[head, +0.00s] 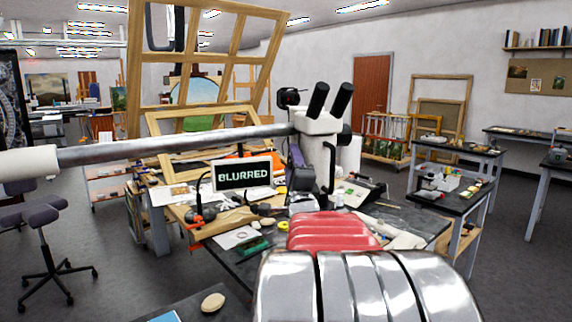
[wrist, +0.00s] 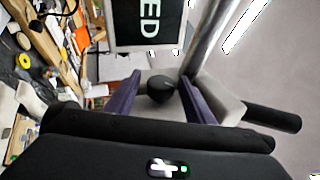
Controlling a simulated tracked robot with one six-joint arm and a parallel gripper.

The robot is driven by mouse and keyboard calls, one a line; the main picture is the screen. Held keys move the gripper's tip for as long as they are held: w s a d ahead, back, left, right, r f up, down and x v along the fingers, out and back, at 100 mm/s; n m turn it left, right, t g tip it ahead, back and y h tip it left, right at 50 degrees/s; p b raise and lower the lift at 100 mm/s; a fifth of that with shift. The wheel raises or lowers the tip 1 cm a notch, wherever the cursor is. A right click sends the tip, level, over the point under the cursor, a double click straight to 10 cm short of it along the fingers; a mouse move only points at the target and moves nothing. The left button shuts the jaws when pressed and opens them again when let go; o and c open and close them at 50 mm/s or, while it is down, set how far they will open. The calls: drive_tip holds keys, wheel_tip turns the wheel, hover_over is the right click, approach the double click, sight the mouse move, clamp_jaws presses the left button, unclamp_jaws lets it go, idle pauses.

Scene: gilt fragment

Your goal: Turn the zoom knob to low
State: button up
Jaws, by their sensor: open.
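The microscope (head: 320,123) has a white head with two black eyepieces and hangs on a long silver boom (head: 180,147). In the wrist view a dark round knob (wrist: 161,89) sticks out of the pale microscope body (wrist: 229,103). My gripper (wrist: 160,79) is open, with one purple finger on each side of the knob and a visible gap at both sides. In the head view the purple of my gripper (head: 296,170) shows at the microscope's left, partly hidden. I cannot read any mark on the knob. A small screen (head: 243,175) reads "BLURRED".
The dark workbench (head: 265,268) below is crowded with tools, papers and frame pieces. A large wooden frame (head: 135,70) stands behind it. The boom crosses from the left close to the gripper. Open floor (head: 100,255) lies at the left.

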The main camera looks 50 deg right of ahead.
drive_tip(key=shift+c, duration=0.3)
drive_tip(key=shift+f, duration=0.1)
drive_tip(key=c, duration=1)
drive_tip(key=shift+o, duration=0.2)
